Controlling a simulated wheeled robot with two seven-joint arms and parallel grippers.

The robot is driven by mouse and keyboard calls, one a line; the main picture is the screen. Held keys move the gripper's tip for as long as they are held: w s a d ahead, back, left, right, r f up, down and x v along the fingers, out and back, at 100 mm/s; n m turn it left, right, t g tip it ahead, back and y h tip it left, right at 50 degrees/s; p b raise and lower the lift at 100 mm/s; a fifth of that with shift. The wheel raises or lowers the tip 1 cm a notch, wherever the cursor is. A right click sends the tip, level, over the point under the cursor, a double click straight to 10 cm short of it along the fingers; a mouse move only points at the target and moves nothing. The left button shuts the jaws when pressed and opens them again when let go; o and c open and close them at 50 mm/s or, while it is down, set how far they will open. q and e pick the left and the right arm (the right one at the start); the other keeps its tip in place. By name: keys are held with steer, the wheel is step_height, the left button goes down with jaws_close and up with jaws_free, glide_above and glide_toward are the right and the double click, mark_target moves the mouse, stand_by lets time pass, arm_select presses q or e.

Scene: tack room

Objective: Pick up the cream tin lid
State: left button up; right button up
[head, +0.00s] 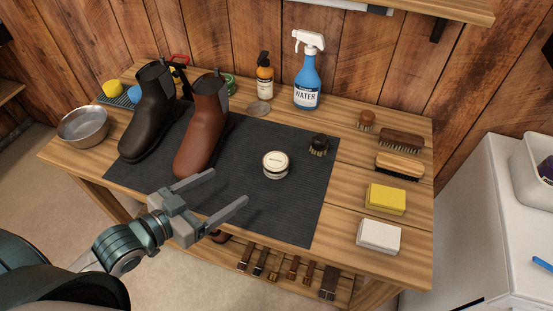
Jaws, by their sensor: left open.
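A small round cream tin (275,169) stands on the dark ribbed mat (290,212), right of the boots. Its round pale top with dark lettering, which looks like its lid (275,159), appears to sit on the tin. My left gripper (228,186) is open and empty, its two fingers pointing up and right towards the tin. The gripper is apart from the tin, lower left of it in the picture. My right gripper is not in view.
A black boot (152,118) and a brown boot (201,135) stand left of the tin. A dark round brush (318,145) is to its right. The mat's front right is clear.

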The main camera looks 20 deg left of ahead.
arm_select(q)
steer(key=p, duration=0.3)
glide_toward(275, 161)
steer(key=shift+w+d+f, duration=0.1)
steer(key=shift+w+d, duration=0.05)
steer(key=shift+w, duration=1)
steer(key=shift+w+d+f, duration=0.2)
steer(key=shift+w+f, duration=0.05)
steer(key=shift+w, duration=0.1)
steer(key=shift+w+d+p, duration=0.3)
steer(key=shift+w+p, duration=0.1)
steer(key=shift+p, duration=0.15)
steer(key=p+x, duration=0.1)
steer(key=x, duration=0.2)
steer(key=shift+s+d+f, duration=0.1)
steer(key=shift+d, duration=0.05)
steer(key=shift+w+d+f, duration=0.25)
steer(key=shift+w+f, duration=0.05)
steer(key=shift+w, duration=0.2)
